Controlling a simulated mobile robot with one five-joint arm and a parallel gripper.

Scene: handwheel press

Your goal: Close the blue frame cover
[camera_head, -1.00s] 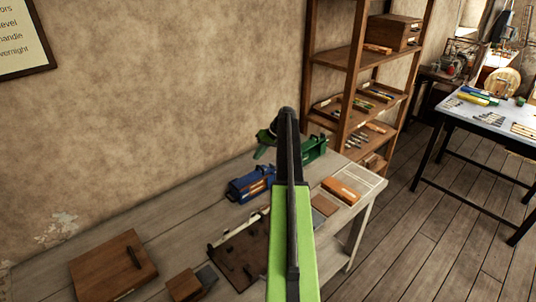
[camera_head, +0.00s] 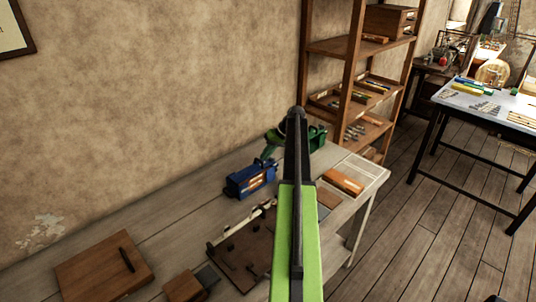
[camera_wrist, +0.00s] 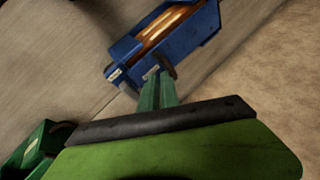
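The blue frame (camera_head: 250,180) stands on the workbench beside the wall, and its upper side is open. In the wrist view the blue frame (camera_wrist: 195,38) shows orange-brown bars inside. I cannot clearly tell its cover from its walls. My gripper (camera_head: 269,150) is just behind and right of the frame in the head view, partly hidden by my arm. In the wrist view my gripper (camera_wrist: 157,76) has its narrow green fingers close together, with dark tips near the frame's lower edge. They look shut with nothing between them. I cannot tell whether they touch the frame.
A green frame (camera_head: 318,138) stands behind my arm, near the shelf (camera_head: 345,50). A dark brown board (camera_head: 235,255) with pegs, a wooden lidded box (camera_head: 103,270) and an orange-topped block (camera_head: 343,181) lie on the workbench (camera_head: 160,225). Bare bench lies left of the blue frame.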

